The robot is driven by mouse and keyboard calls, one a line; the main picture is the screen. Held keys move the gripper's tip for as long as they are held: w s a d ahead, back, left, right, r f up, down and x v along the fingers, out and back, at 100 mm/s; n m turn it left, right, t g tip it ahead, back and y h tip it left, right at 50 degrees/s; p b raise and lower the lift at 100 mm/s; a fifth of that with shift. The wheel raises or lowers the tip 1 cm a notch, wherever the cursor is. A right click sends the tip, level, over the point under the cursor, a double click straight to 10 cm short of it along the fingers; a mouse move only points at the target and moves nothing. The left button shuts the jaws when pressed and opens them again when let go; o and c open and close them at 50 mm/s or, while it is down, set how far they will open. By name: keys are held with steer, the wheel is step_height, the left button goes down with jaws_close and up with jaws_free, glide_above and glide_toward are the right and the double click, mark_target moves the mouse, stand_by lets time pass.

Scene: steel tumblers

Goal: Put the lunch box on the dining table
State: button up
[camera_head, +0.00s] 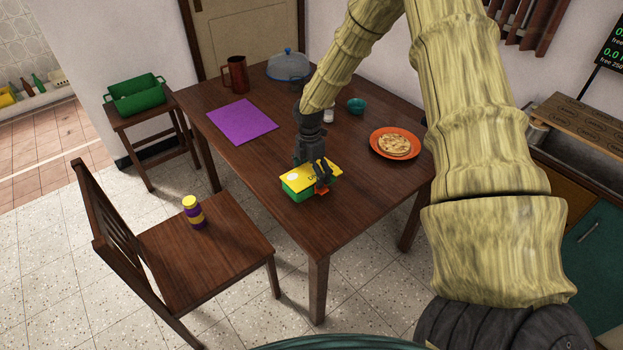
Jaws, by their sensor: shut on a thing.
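The lunch box (298,192) is a green box with a yellow lid, at the near part of the dining table (262,182). My gripper (322,178) reaches down over it from behind and is shut on it at its right side. Part of the lid and the right end are hidden by the gripper. I cannot tell whether the box's underside touches the tabletop or is slightly above it. The table is dark brown wood.
A purple mat (242,121), a brown pitcher (236,74), a domed cover (288,66), a teal bowl (356,105) and an orange plate with food (394,144) are on the table. A chair (205,255) holding a jar (193,212) stands at left. A green crate (136,96) sits on a stool.

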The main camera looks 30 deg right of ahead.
mark_target(311, 174)
steer(key=shift+f+p, duration=0.7)
steer(key=shift+f, duration=1)
steer(key=shift+f, duration=0.1)
steer(key=o, duration=1.1)
steer(key=shift+o, duration=0.2)
steer(key=shift+r, duration=0.2)
steer(key=shift+w+r+b, duration=0.2)
steer(key=shift+r+b, duration=0.65)
steer(key=shift+r, duration=2.1)
steer(key=shift+w+r+b, duration=0.15)
steer(key=shift+r+b, duration=0.65)
steer(key=shift+r, duration=2.15)
